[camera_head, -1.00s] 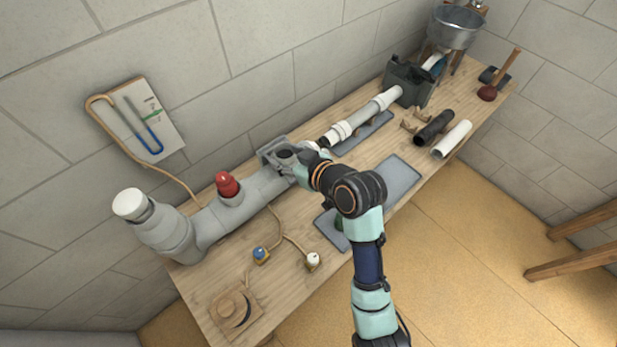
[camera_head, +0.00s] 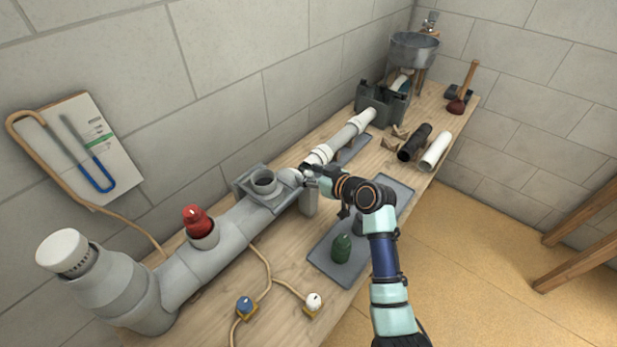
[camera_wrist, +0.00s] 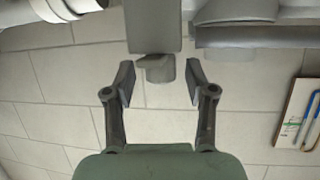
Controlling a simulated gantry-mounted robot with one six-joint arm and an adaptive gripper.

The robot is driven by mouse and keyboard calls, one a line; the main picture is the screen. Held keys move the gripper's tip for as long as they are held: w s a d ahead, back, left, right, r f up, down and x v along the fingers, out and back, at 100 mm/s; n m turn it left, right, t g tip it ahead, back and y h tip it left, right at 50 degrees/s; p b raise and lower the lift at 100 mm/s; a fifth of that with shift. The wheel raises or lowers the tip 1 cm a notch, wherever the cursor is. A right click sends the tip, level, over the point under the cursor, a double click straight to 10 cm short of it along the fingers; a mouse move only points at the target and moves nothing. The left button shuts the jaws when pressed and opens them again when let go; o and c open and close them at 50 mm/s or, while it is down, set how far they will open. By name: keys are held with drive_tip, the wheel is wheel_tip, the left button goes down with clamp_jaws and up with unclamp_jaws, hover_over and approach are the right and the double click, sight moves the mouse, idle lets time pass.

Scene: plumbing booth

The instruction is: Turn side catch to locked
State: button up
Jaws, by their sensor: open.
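A small grey knob-like part (camera_wrist: 158,69), likely the side catch, shows in the wrist view below a grey upright block (camera_wrist: 153,28). Its narrow lever end lies sideways. My gripper (camera_wrist: 159,82) is open and empty, with one finger on each side of the knob and a gap to both. Whether the fingertips reach level with it is unclear. In the head view my gripper (camera_head: 309,172) is at the grey pipe's right end, above a grey upright block (camera_head: 309,201). The catch itself is hidden there by my wrist.
The large grey pipe (camera_head: 210,255) carries a red cap (camera_head: 197,221) and a square-rimmed opening (camera_head: 264,184). A green knob (camera_head: 342,248) stands on a grey mat (camera_head: 340,270) near my arm. Blue (camera_head: 245,304) and white (camera_head: 313,301) knobs sit in front.

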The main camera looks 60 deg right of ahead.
drive_tip(key=shift+w+d+f, duration=0.1)
drive_tip(key=shift+w+f, duration=0.1)
drive_tip(key=shift+w, duration=0.2)
drive_tip(key=shift+c, duration=0.2)
clamp_jaws()
drive_tip(key=shift+r+p, duration=0.1)
drive_tip(key=shift+p, duration=0.2)
